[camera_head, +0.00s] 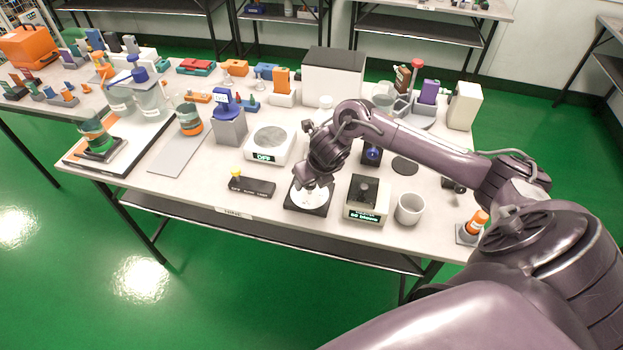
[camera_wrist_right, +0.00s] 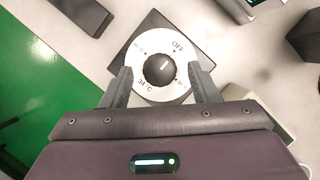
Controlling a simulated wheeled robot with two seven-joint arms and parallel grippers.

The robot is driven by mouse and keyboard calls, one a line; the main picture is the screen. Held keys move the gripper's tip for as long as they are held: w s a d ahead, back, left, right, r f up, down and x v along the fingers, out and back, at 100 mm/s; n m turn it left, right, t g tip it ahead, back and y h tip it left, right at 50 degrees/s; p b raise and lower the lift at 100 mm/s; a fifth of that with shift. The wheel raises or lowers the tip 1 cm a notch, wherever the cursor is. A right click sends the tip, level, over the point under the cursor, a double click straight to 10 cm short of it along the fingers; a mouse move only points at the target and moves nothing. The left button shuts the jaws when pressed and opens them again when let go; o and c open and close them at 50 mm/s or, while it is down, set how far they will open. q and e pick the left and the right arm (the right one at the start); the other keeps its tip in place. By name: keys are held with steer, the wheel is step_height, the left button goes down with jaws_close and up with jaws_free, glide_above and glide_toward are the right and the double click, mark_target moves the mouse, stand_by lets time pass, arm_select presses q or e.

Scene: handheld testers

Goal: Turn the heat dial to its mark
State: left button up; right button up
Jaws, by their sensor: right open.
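The heat dial (camera_wrist_right: 143,45) is a white round plate on a dark square base (camera_head: 292,207), with a black knob (camera_wrist_right: 158,70) at its centre. In the right wrist view, a short white line on the knob points up and right, towards the OFF label. My left gripper is not in view.
A black box with a yellow knob (camera_head: 252,187) lies left of the dial. A device with a green display (camera_head: 366,200) and a white cup (camera_head: 409,209) stand to the right. A white unit reading OFF (camera_head: 268,146) stands behind. The table's front edge is close.

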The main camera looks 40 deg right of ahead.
steer(key=shift+f, duration=0.1)
steer(key=c, duration=1)
steer(key=shift+o, duration=0.2)
